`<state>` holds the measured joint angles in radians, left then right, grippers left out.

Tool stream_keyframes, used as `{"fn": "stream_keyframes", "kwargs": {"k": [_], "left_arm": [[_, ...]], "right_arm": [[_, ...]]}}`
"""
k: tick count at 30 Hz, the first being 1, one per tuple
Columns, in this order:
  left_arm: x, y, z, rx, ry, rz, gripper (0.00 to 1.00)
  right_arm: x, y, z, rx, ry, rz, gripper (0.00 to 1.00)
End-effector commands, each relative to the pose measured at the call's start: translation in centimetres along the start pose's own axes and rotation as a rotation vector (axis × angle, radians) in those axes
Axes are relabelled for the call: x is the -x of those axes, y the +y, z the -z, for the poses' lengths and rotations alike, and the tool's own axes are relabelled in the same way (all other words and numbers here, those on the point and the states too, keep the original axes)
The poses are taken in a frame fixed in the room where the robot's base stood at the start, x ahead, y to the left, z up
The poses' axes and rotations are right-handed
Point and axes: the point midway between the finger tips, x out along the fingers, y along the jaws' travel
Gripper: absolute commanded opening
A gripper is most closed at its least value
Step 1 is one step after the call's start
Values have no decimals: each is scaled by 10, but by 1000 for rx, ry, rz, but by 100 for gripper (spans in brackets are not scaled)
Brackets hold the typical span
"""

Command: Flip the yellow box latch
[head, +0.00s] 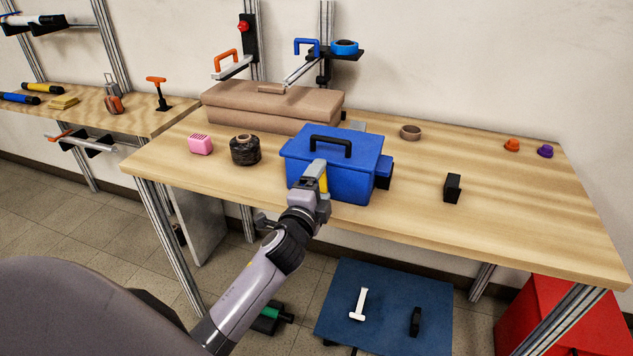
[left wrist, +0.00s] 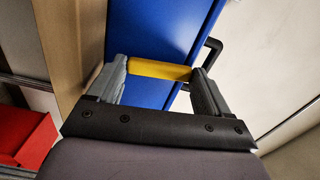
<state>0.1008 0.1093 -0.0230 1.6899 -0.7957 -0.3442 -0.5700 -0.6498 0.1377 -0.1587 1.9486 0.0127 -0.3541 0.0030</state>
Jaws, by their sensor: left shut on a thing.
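A blue toolbox (head: 356,181) with a black top handle (head: 331,146) stands on the wooden table, its lid down. Its yellow latch (head: 324,183) is on the front face, partly hidden by my gripper. My left gripper (head: 318,176) is at the front of the box. In the left wrist view, the yellow latch (left wrist: 158,70) spans the space between the two fingers of my left gripper (left wrist: 160,78), which are shut on it. The blue box face (left wrist: 150,35) is just beyond. My right gripper is not in view.
On the table (head: 520,215), a black tow spool (head: 245,150) and pink block (head: 200,144) sit left of the box. A brown case (head: 270,105) lies behind it. A small black block (head: 452,188) stands to the right, with clear tabletop around it.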

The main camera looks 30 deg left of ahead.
Motion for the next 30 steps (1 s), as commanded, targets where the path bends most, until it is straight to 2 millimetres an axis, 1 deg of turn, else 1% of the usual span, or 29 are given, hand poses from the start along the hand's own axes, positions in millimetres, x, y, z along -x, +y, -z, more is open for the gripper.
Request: {"fn": "stream_keyframes", "kwargs": {"k": [3,10,25,26,27,28,30], "left_arm": [[0,0,2,-59,0,0,49],[0,0,3,-123,0,0,49],[0,1,4,-139,0,0,49],[0,1,4,-139,0,0,86],[0,1,4,-139,0,0,98],[0,1,4,-139,0,0,100],[0,1,4,-138,0,0,100]], "right_arm": [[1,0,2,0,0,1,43],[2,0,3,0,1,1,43],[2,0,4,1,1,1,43],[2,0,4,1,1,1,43],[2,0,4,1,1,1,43],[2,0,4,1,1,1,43],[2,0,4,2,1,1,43]]}}
